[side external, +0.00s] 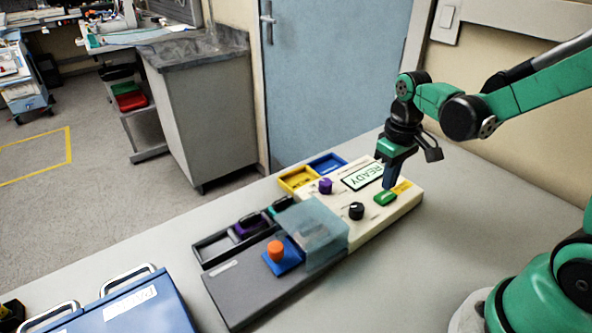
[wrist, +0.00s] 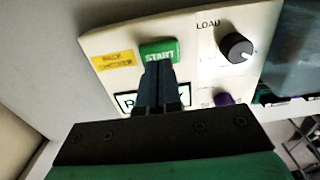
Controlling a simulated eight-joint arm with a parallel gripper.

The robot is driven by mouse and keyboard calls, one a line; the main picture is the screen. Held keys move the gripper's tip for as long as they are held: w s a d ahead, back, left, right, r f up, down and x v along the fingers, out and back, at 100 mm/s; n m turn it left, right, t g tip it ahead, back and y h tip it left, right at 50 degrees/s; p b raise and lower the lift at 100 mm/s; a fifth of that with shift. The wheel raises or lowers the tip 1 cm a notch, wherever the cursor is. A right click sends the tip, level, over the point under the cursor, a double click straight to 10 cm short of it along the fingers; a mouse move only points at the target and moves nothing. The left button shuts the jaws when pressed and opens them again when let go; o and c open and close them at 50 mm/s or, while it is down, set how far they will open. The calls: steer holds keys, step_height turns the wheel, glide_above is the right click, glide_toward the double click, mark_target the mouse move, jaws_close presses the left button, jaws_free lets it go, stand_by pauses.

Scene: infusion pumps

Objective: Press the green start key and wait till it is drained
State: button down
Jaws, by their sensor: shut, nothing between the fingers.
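The green start key (side external: 385,198) sits on the cream pump panel (side external: 405,207); in the wrist view the key (wrist: 160,49) reads START. My gripper (side external: 387,186) is shut and empty, pointing down. Its fingertips (wrist: 158,66) overlap the near edge of the key in the wrist view; I cannot tell whether they touch it. The display (side external: 364,174) reads READY in the side view and is partly hidden by my fingers in the wrist view. A clear bluish cover (side external: 316,232) stands over the middle of the device; its contents are unclear.
The panel also carries a black LOAD knob (side external: 356,210) and a purple knob (side external: 325,186). An orange knob (side external: 275,250) is on a blue square on the grey section. Yellow (side external: 298,179) and blue (side external: 327,164) trays lie behind. A blue case (side external: 130,308) is front left.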

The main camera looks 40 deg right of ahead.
steer(key=shift+f, duration=1.1)
step_height(320, 180, up, 8)
stand_by(0.9)
steer(key=s+a+r+t, duration=0.1)
steer(key=a+t, duration=0.6)
steer(key=shift+s+r, duration=0.35)
stand_by(3.6)
